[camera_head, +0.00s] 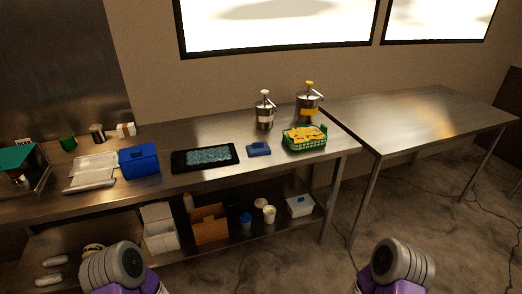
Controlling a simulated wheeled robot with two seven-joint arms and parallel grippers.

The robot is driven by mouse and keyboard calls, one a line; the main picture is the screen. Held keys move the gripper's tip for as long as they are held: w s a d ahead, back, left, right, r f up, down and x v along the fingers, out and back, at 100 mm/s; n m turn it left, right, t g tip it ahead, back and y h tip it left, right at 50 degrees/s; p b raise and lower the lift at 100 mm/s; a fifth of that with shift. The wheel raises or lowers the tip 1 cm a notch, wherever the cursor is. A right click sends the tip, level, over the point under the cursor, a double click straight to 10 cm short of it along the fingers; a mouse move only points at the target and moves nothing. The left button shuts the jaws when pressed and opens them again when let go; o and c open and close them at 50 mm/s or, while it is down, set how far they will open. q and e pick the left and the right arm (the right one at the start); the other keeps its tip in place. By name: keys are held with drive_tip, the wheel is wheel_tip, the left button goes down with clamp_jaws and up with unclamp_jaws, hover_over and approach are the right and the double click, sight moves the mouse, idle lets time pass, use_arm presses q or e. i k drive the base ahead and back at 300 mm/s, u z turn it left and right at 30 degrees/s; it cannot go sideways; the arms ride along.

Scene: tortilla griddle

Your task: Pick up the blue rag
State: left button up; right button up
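A small, flat blue item that looks like the folded blue rag (258,149) lies on the steel counter, between a black tray and a green basket. Nothing touches it from above. Only grey and purple rounded parts of my two arms show at the bottom edge, left and right, well short of the counter. Neither gripper's fingers are in view.
The black tray (179,166) holds a bluish patterned sheet. The green basket (288,144) holds yellow pieces. Two metal dispensers (264,118) stand behind. A blue box (139,160) is further left. A shelf below holds containers. The right table (420,115) is empty.

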sight(261, 148)
drive_tip(key=z, duration=0.9)
drive_tip(key=k, duration=1.15)
drive_tip(key=z, duration=1.1)
drive_tip(key=i, duration=0.6)
drive_tip(key=u, duration=0.5)
drive_tip(key=i, duration=2.15)
drive_tip(key=u, duration=1.6)
drive_tip(key=i, duration=1.05)
drive_tip(key=u, duration=1.2)
